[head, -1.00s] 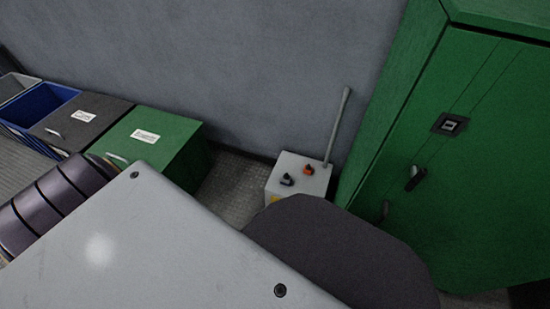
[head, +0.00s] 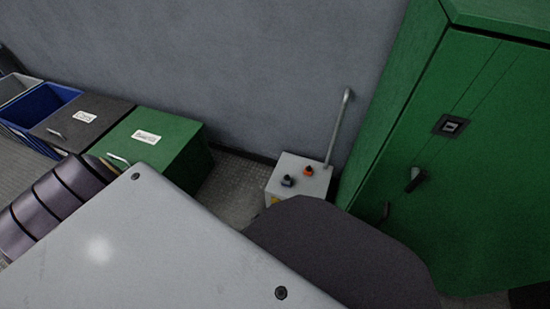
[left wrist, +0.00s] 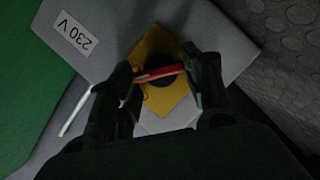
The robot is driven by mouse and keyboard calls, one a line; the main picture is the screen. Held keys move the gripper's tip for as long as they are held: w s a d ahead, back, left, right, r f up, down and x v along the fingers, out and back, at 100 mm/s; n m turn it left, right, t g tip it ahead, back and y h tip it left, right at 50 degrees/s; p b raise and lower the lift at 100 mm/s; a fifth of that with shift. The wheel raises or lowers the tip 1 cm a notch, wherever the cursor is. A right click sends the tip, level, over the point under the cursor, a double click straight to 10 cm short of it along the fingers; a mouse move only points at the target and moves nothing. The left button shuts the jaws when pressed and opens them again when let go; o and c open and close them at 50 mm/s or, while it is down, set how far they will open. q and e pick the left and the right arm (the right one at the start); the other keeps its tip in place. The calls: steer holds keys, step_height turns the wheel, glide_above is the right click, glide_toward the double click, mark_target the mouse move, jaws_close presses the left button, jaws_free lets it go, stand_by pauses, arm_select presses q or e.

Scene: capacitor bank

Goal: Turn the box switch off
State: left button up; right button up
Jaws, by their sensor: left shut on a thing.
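A red switch handle (left wrist: 160,73) sits on a yellow plate (left wrist: 160,42) on a grey box (left wrist: 120,18) marked 230 V, in the left wrist view. My left gripper (left wrist: 160,76) is shut on the red handle, one finger at each end of it. The handle lies nearly level in that view, slightly higher at its right end. In the head view a small grey box (head: 315,180) stands on the floor by the wall, with a dark blue knob and an orange-red knob on top. My own body hides much of its front. My left gripper's jaws and my right gripper do not show there.
A tall green cabinet (head: 480,190) stands right of the small box. A green lidded bin (head: 165,155), a dark lidded bin (head: 80,112) and a blue bin (head: 45,100) stand at the left. A grey pipe (head: 338,125) rises behind the box along the wall.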

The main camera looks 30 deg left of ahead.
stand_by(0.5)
arm_select(q)
steer(key=o, duration=1)
steer(key=shift+s, duration=0.45)
steer(key=shift+s, duration=0.1)
steer(key=shift+v, duration=5.5)
steer(key=shift+a+r, duration=0.15)
